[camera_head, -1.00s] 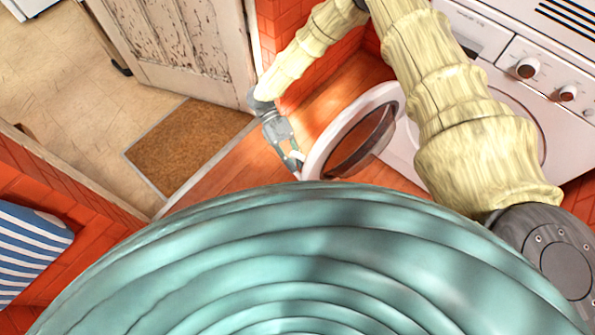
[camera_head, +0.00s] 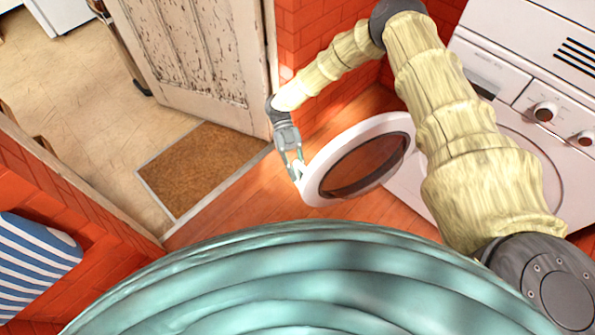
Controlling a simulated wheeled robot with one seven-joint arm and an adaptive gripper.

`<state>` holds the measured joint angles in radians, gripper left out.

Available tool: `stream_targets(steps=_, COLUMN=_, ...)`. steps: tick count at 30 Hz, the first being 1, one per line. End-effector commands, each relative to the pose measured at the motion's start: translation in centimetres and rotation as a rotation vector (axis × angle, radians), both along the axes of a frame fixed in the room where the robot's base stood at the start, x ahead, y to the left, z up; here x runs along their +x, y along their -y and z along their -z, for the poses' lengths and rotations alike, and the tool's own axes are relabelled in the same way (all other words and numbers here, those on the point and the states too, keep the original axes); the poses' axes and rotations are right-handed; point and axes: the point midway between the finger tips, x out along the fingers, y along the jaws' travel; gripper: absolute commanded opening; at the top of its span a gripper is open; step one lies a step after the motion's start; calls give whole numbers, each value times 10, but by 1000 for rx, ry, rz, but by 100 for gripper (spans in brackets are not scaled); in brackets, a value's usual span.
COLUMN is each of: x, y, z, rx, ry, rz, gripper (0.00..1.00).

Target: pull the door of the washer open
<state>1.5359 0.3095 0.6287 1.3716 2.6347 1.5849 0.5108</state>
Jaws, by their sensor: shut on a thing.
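The white washer (camera_head: 485,85) stands at the right, with its front panel and knobs in view. Its round door (camera_head: 312,184), a white ring with dark glass, stands swung out from the front, wide open. My gripper (camera_head: 297,172) is at the door's outer left edge, shut on its rim. My arm crosses in front of the washer and hides part of its front opening.
A brown doormat (camera_head: 200,168) lies on the floor left of my gripper. A worn wooden room door (camera_head: 195,60) stands behind it. A brick wall (camera_head: 315,45) rises behind my arm. A striped cloth (camera_head: 30,255) is at the lower left.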

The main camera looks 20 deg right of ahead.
Motion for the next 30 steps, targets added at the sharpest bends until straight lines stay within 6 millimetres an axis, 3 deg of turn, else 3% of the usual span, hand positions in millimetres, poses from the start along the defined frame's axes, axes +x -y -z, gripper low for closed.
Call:
stream_targets(steps=2, x=0, y=2, z=1, rx=-1, ry=1, rz=-1, gripper=26)
stream_targets(steps=14, x=3, y=0, z=-1, rx=0, ry=1, rz=1, gripper=26)
stream_targets(steps=20, x=26, y=-1, z=-10, rx=0, ry=4, rz=2, gripper=26)
stream_targets(steps=30, x=83, y=-2, z=-32, rx=0, ry=3, rz=1, gripper=26)
